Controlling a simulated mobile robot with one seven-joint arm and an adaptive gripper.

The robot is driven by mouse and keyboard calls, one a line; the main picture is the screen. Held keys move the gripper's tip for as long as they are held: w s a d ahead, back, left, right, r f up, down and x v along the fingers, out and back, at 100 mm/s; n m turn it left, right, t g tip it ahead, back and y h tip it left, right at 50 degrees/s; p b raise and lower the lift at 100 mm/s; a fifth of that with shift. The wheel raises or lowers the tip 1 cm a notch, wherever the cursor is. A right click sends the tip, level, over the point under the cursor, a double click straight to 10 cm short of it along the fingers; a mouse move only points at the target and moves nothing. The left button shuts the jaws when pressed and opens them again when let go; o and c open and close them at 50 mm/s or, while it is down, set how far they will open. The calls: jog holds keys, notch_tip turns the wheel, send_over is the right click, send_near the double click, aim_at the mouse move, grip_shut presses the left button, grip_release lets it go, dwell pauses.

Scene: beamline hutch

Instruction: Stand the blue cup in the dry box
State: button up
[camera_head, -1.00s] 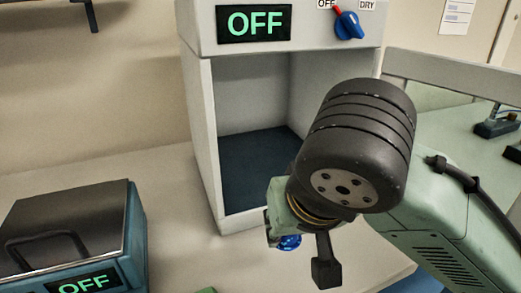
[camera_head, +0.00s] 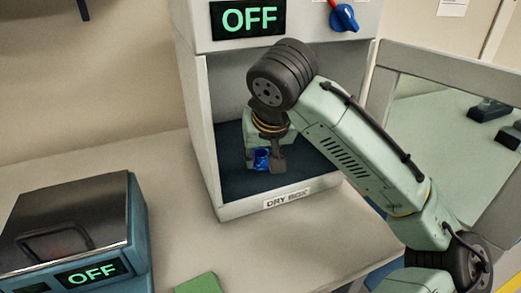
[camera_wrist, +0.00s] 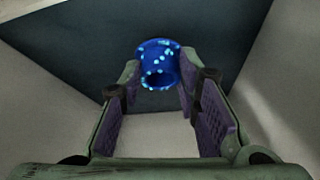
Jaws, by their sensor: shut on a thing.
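The blue cup (camera_head: 262,159) is between the fingers of my gripper (camera_head: 264,165), which is shut on it inside the dry box opening. In the wrist view the cup (camera_wrist: 159,66) shows light speckles and sits between the fingertips of my gripper (camera_wrist: 160,78), over the dark floor. The dry box (camera_head: 205,150) is a pale cabinet with an open front, a dark floor and a "DRY BOX" label on its front lip. I cannot tell whether the cup touches the floor.
The dry box display (camera_head: 247,18) reads OFF, beside a blue knob (camera_head: 343,17). A balance-like device (camera_head: 75,225), also reading OFF, stands at the left. A green block (camera_head: 199,284) lies at the front. Counter between them is clear.

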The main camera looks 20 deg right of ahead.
jog(key=shift+w+d+f, duration=0.1)
jog(key=shift+w+f, duration=0.4)
jog(key=shift+w, duration=0.25)
jog(key=shift+f, duration=0.25)
jog(key=shift+f, duration=0.2)
jog(key=o, duration=1.2)
jog(key=shift+c, duration=0.2)
jog(key=shift+r, duration=0.15)
jog(key=shift+s+r, duration=0.1)
jog(key=shift+r, duration=0.1)
jog(key=v, duration=1.1)
jog(key=shift+s+r+b, duration=0.15)
jog(key=shift+r+b, duration=0.2)
jog(key=shift+b, duration=0.1)
